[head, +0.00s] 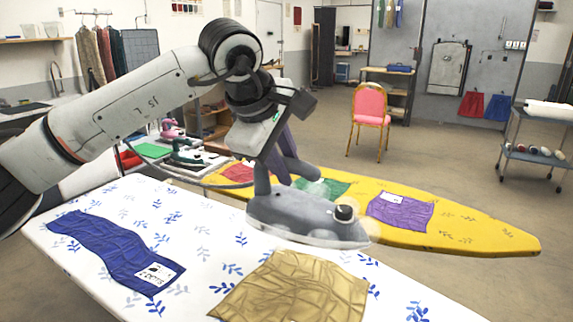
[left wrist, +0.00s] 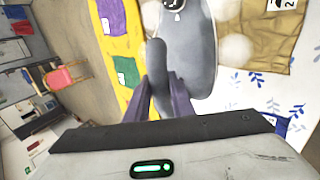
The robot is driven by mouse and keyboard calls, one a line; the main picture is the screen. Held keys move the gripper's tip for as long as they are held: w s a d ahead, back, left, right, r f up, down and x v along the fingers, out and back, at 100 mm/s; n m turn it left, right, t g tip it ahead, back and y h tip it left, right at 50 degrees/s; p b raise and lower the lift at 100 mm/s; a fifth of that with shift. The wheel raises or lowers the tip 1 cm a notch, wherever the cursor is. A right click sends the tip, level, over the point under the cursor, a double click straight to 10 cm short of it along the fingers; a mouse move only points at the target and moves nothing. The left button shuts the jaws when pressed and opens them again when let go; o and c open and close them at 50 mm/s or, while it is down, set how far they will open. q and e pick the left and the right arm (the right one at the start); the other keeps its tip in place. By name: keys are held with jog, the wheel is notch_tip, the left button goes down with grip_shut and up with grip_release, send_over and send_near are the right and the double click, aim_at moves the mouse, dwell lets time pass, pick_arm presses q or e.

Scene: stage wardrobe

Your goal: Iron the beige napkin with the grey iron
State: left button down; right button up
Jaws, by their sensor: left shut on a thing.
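The beige napkin (head: 290,288) lies wrinkled on the white board with blue leaf print (head: 190,230), at its near edge in the head view. It also shows at the upper right of the left wrist view (left wrist: 262,38). My left gripper (head: 284,168) is shut on the handle of the grey iron (head: 305,214). The iron is roughly level, just behind the napkin, with pale steam puffs around it. It also shows in the left wrist view (left wrist: 196,70) between the yellow board and the napkin. I cannot tell whether its sole touches the board. My right gripper is not in view.
A wrinkled blue cloth (head: 110,246) with a tag lies on the white board at left. Behind is a yellow board (head: 470,232) with purple (head: 402,212), green (head: 325,187) and red cloths. Other irons (head: 192,153) stand farther back. A pink chair (head: 369,103) stands beyond.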

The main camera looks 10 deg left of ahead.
aim_at(290, 197)
pick_arm(q)
jog(key=shift+w+r, duration=0.1)
jog(key=shift+w, duration=0.1)
jog(key=shift+s+f+b, duration=0.2)
jog(key=shift+f+b, duration=0.6)
notch_tip(290, 197, down, 3)
jog(key=shift+b, duration=1.15)
jog(key=shift+w+f+b, duration=0.1)
jog(key=shift+f+b, duration=0.45)
jog(key=shift+f, duration=0.2)
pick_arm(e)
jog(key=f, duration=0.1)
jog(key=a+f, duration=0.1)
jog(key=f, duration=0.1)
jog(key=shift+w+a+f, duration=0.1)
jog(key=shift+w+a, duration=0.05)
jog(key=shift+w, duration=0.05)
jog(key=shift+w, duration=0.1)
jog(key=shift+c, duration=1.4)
pick_arm(q)
jog(key=shift+d, duration=0.1)
